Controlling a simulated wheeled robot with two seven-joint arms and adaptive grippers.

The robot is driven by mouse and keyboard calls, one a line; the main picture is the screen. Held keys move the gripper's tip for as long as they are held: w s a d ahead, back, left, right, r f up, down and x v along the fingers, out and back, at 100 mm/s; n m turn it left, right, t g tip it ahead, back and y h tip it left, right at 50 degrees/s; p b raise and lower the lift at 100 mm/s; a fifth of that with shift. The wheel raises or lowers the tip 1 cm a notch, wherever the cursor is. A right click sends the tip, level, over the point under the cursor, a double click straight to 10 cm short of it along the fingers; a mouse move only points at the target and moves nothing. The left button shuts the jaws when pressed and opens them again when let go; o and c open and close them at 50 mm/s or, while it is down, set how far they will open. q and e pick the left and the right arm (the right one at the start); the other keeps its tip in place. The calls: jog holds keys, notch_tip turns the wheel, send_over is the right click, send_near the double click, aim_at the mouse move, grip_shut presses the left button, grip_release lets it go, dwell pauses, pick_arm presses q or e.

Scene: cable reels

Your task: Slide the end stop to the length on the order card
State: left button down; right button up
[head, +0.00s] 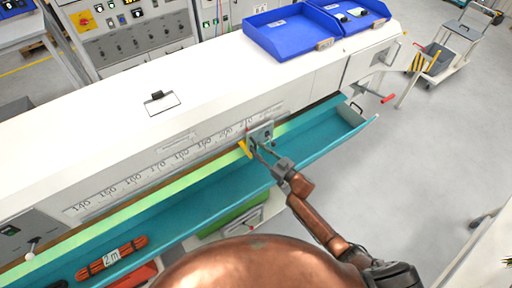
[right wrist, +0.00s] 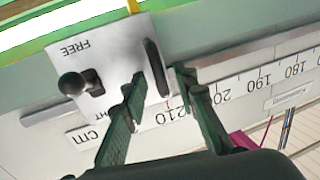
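The end stop (head: 261,133) is a grey plate on the teal trough's back edge, near the scale's right end, with a yellow piece at its left. In the right wrist view the end stop (right wrist: 105,58) has a black-knobbed lever (right wrist: 73,84), the word FREE, a partly hidden word and a dark upright handle (right wrist: 157,68). My right gripper (right wrist: 160,86) is open, its fingertips on either side of the handle; contact is unclear. It also shows in the head view (head: 260,150). The cm scale (head: 170,168) shows 210 beside the stop. My left gripper is out of view.
A white card or clipboard (head: 161,102) lies on the bench top, its writing unreadable. Blue trays (head: 290,32) stand at the back right. The teal trough (head: 190,205) holds an orange cable bundle (head: 97,268) tagged 2 m at its left. The trough between is clear.

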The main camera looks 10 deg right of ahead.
jog(key=v, duration=0.9)
jog(key=shift+s+d, duration=0.25)
jog(key=shift+s, duration=0.05)
jog(key=s+d+f+m+g+h, duration=0.1)
jog(key=s+d+f+m+h, duration=0.2)
jog(key=f, duration=0.6)
jog(key=s+d+f+g+h, duration=0.15)
jog(key=d+f, duration=0.35)
jog(key=f, duration=0.5)
jog(key=s+d+f+m+g+h+b, duration=0.1)
jog(key=s+d+f+g+h, duration=0.15)
jog(key=s+f, duration=0.55)
jog(key=s+d+f+m+g+h, duration=0.15)
jog(key=s+d+f, duration=0.35)
jog(key=f, duration=0.5)
jog(key=s+f+g, duration=0.2)
jog(key=s+f, duration=0.4)
jog(key=s, duration=0.6)
jog(key=s+a+f+g+h, duration=0.1)
jog(key=s+f+g, duration=0.2)
jog(key=s, duration=1)
jog(key=s+f+g+b, duration=0.1)
jog(key=s+f+g, duration=0.1)
jog(key=s+f, duration=0.6)
jog(key=s, duration=0.5)
jog(key=shift+a+f+h, duration=0.3)
jog(key=shift+f+h, duration=0.05)
jog(key=shift+f, duration=0.05)
jog(key=shift+o, duration=0.3)
jog(key=shift+g, duration=0.25)
